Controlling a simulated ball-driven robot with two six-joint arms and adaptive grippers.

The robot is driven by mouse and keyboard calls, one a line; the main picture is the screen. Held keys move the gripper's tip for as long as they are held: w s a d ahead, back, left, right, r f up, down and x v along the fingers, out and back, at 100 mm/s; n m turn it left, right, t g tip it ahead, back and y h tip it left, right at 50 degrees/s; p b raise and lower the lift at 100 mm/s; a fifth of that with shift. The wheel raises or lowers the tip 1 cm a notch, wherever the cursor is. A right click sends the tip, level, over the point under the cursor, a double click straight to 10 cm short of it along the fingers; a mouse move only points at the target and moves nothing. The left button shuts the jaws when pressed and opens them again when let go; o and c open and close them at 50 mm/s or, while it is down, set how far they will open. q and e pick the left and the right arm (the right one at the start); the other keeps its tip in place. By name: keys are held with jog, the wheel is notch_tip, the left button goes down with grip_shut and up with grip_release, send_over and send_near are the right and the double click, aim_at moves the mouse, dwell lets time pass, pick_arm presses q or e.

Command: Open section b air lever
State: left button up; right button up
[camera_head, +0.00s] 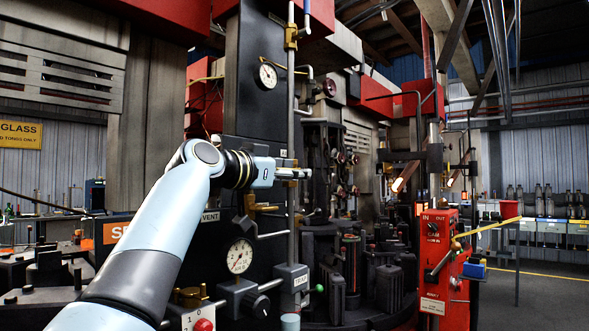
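My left arm comes in from the lower left, and its gripper (296,173) is at the vertical air pipe (291,110) on the dark machine column. Brass-coloured parts show around the fingertips, which are too small to tell open from shut. A brass fitting with a yellow handle (264,207) sits just below the gripper. I cannot tell which part is the section b air lever, or whether the gripper touches it. An orange sign (116,232) beginning "SE" is partly hidden by my arm. My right gripper is not in view.
A gauge (239,256) and a black knob (262,305) are below the gripper; another gauge (267,75) is above. A red control box (445,265) with a yellow bar (487,228) stands at right. Dark moulding machinery (350,265) fills the middle. Open floor is at far right.

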pick_arm(q)
jog(key=shift+w+d, duration=0.25)
jog(key=shift+w, duration=0.1)
jog(key=shift+c, duration=0.4)
grip_shut()
